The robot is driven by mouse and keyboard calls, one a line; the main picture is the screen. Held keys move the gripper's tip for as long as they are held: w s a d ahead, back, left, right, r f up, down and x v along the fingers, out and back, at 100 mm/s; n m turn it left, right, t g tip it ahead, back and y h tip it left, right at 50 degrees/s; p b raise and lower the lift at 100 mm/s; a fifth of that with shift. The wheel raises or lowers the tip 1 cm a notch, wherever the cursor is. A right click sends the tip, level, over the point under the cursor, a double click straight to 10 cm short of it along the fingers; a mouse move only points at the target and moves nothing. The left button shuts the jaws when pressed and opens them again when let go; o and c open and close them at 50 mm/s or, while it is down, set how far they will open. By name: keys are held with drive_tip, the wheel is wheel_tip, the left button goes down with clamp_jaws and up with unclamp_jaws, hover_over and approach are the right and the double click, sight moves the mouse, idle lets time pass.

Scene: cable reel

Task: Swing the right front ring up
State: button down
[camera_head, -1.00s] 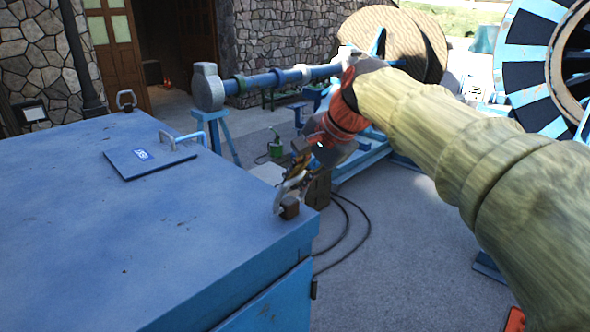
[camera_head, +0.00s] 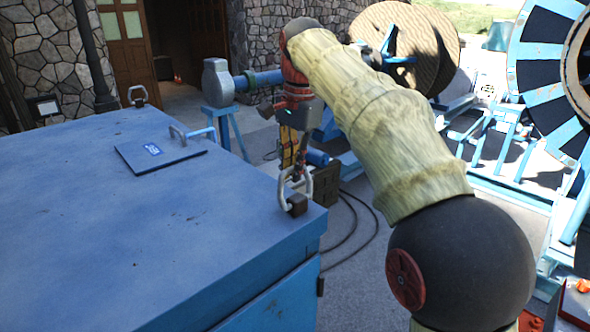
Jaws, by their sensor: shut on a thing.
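The right front ring (camera_head: 283,188) is a pale metal lifting ring on a dark block at the near right corner of the blue cabinet top (camera_head: 180,220). It stands up, close to upright, above its block (camera_head: 296,205). My gripper (camera_head: 297,168) reaches down from above and is shut on the upper part of the ring. The fingers hide part of the ring's top, and the exact contact is small in view.
Another ring (camera_head: 137,95) stands at the far corner of the cabinet. A blue hatch plate (camera_head: 160,152) and a handle (camera_head: 192,133) lie on the top between them. A wooden reel (camera_head: 405,45) and blue stands are behind my arm.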

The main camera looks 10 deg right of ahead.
drive_tip(key=shift+r, duration=0.25)
drive_tip(key=c, duration=2)
unclamp_jaws()
drive_tip(key=shift+f, duration=0.1)
drive_tip(key=shift+o, duration=0.4)
drive_tip(key=shift+f, duration=0.1)
drive_tip(key=r, duration=0.7)
drive_tip(key=shift+s+d+r, duration=0.15)
drive_tip(key=shift+s, duration=0.05)
drive_tip(key=shift+r, duration=0.1)
drive_tip(key=shift+s, duration=0.15)
